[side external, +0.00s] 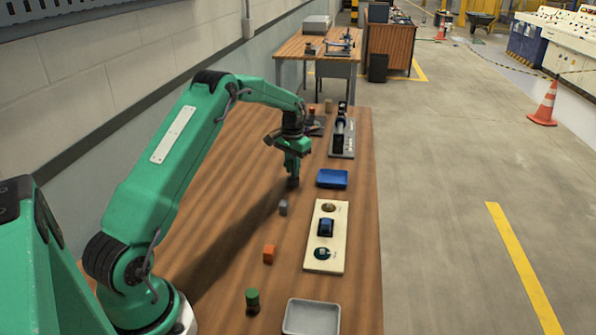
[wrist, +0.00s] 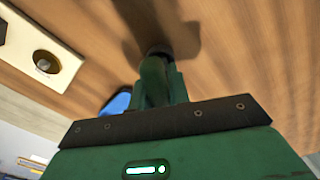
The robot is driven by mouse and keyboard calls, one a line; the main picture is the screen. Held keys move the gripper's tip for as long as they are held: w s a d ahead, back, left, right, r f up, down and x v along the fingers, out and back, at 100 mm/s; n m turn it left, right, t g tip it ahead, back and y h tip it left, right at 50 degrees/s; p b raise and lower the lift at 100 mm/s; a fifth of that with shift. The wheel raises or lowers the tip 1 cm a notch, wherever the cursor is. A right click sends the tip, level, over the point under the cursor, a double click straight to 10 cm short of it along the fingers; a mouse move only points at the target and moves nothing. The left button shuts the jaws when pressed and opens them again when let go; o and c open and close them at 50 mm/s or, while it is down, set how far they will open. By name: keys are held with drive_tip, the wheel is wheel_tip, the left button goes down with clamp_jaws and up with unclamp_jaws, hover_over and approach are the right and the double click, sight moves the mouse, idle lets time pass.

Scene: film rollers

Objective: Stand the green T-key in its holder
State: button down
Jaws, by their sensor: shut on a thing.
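My gripper (side external: 292,168) is shut on a small dark piece (side external: 293,183), held upright over the wooden table. In the wrist view the dark end of the piece (wrist: 159,50) shows beyond my green fingers (wrist: 160,75); most of it is hidden. I cannot tell whether it is the T-key. A green-topped piece with a dark lower part (side external: 252,301) stands near the front of the table. I cannot tell which is the holder.
A blue tray (side external: 332,178) lies right of my gripper. A grey block (side external: 283,207) and an orange cube (side external: 269,253) stand nearer the camera. A grey tray (side external: 311,318) is at the front. A black device on a grey plate (side external: 342,140) stands behind. The table's left side is clear.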

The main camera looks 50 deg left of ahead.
drive_tip(key=shift+f, duration=0.15)
idle(0.6)
drive_tip(key=c, duration=0.9)
unclamp_jaws()
drive_tip(key=shift+o, duration=0.2)
drive_tip(key=shift+r, duration=0.2)
drive_tip(key=shift+r, duration=3.3)
drive_tip(key=shift+r, duration=0.1)
